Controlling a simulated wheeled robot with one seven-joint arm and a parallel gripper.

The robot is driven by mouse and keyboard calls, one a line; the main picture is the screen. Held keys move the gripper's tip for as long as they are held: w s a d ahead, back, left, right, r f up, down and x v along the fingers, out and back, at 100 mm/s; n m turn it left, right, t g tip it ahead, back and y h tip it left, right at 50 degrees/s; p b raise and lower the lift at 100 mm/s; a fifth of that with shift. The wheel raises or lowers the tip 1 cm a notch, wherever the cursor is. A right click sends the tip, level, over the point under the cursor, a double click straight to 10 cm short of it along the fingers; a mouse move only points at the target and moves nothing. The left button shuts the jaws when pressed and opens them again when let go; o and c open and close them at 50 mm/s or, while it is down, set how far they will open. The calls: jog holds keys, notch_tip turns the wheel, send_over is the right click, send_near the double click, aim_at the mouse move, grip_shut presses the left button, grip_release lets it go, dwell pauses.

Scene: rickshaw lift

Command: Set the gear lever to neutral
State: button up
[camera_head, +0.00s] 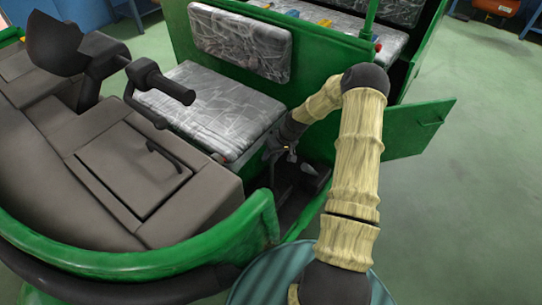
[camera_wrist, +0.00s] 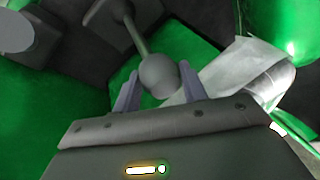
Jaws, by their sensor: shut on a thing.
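The gear lever shows in the wrist view as a thin grey rod with a round grey knob (camera_wrist: 158,76). It rises from a dark block on the floor of the green rickshaw. My gripper (camera_wrist: 158,88) has one finger on each side of the knob and is shut on it. In the head view my gripper (camera_head: 280,152) is low beside the front seat, at the open side of the cab. The lever is small and mostly hidden there by the gripper and dark floor parts, so its exact position cannot be told.
The patterned front seat (camera_head: 205,110) is left of my gripper. The handlebar (camera_head: 160,82) and grey dashboard (camera_head: 120,165) are farther left. A green door panel (camera_head: 418,128) stands open on the right. The green floor (camera_head: 470,190) at right is clear.

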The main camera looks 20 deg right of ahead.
jog(key=o, duration=1.4)
jog(key=shift+a, duration=0.1)
jog(key=shift+c, duration=0.2)
jog(key=shift+r, duration=0.1)
jog(key=p+v, duration=0.1)
jog(key=v, duration=1.6)
jog(key=s+a+r+m+h, duration=0.1)
jog(key=s+a+r, duration=0.35)
jog(key=s, duration=0.25)
jog(key=s+a+r+h, duration=0.2)
jog(key=s+a+r, duration=0.1)
jog(key=s+a, duration=0.3)
jog(key=s+a+r+m+h, duration=0.1)
jog(key=s+a+r, duration=0.3)
jog(key=s, duration=0.4)
jog(key=w+p+v, duration=0.3)
jog(key=p+v, duration=1.1)
jog(key=p, duration=0.1)
jog(key=shift+r, duration=0.25)
